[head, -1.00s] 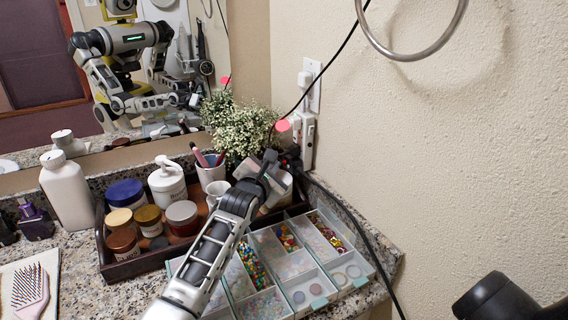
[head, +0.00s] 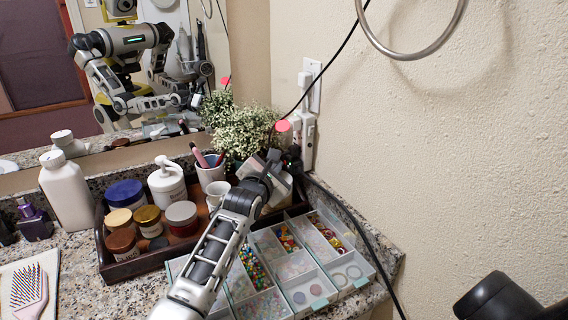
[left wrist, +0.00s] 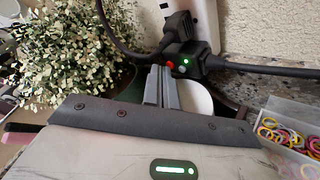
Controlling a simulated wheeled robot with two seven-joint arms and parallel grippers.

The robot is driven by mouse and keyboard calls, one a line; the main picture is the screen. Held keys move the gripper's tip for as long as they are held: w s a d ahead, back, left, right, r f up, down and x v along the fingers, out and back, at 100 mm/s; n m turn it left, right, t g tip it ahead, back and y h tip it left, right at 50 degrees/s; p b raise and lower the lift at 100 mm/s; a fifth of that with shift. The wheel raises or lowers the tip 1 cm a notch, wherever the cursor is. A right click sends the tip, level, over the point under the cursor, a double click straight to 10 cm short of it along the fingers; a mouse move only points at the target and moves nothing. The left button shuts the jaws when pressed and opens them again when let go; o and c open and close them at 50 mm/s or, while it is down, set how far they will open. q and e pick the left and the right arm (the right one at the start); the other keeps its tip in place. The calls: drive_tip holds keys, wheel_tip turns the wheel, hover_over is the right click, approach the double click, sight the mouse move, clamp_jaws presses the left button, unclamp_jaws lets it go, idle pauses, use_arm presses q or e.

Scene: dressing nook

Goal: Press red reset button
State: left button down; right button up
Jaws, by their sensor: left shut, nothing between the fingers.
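The red button (left wrist: 171,64) is a small red dot on a black plug-in block (left wrist: 187,58) with a green light beside it, in the left wrist view. In the head view, the left gripper (head: 274,166) reaches over the organizer to the back corner.
A leafy plant (head: 240,130) stands left of the block. A clear organizer (head: 320,302) with beads and bands lies below my arm. A wooden tray (head: 135,266) of jars and a white bottle (head: 66,190) stand left. The wall is close on the right.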

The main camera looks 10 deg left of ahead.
use_arm(q)
drive_tip(key=shift+r, duration=0.1)
drive_tip(key=shift+s+a+p, duration=0.4)
drive_tip(key=shift+a+p, duration=0.15)
drive_tip(key=shift+p, duration=0.15)
drive_tip(key=shift+s+a+r+p, duration=0.1)
drive_tip(key=shift+s+a+p, duration=0.2)
drive_tip(key=shift+a+p, duration=0.3)
drive_tip(key=s+a+p, duration=0.2)
drive_tip(key=a, duration=0.1)
drive_tip(key=shift+s+p, duration=0.1)
drive_tip(key=shift+p, duration=0.2)
